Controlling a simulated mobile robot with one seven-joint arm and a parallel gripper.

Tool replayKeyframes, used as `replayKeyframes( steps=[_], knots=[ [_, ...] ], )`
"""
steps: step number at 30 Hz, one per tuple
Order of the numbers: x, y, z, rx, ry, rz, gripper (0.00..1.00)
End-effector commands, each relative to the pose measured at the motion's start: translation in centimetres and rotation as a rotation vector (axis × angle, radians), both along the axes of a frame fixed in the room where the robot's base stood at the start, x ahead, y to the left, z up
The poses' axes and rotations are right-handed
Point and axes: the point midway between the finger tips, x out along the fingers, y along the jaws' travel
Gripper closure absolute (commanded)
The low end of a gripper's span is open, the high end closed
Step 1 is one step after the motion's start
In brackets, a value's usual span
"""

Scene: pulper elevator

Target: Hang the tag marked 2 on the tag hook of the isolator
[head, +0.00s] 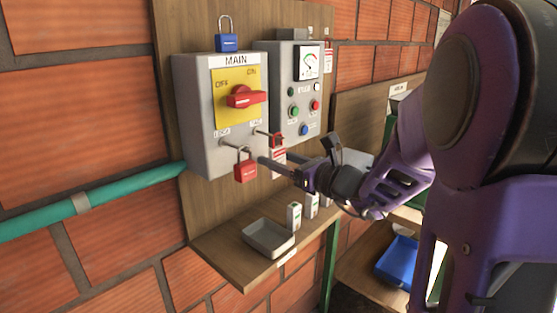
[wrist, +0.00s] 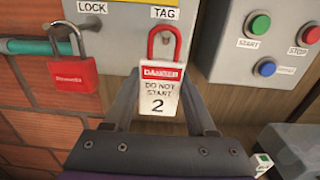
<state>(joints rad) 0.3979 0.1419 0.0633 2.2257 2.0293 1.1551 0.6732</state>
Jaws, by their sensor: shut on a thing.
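The white tag marked 2 (wrist: 158,104), with a red "danger" band and a red loop on top, is between the fingertips of my gripper (wrist: 160,88). My gripper (head: 282,164) is shut on it, just in front of the lower right of the grey isolator box (head: 190,110) labelled MAIN. The tag (head: 278,156) hangs upright. Its red loop is close to the tip of the tag hook (head: 261,133), under the TAG label. I cannot tell whether the loop is around the hook. A red padlock (head: 245,170) hangs at the LOCK hook, left of the tag.
The control panel (head: 285,85) with push buttons and a gauge is right of the isolator. A blue padlock (head: 227,41) hangs above the isolator. Below, the wooden shelf (head: 225,250) bears a grey tray (head: 250,240) and small white-topped items (head: 294,214). A green pipe (head: 125,193) enters from the left.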

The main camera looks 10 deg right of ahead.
Motion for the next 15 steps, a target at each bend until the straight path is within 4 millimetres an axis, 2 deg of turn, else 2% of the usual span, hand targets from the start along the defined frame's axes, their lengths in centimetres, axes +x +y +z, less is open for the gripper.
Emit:
replayKeyframes(
  steps=[11,12,15],
  knots=[
    [-0.01,-0.02,0.02,0.0,0.0,0.0,0.96],
    [-0.01,-0.02,0.02,0.0,0.0,0.0,0.42],
    [-0.01,-0.02,0.02,0.0,0.0,0.0,0.24]
  ],
)
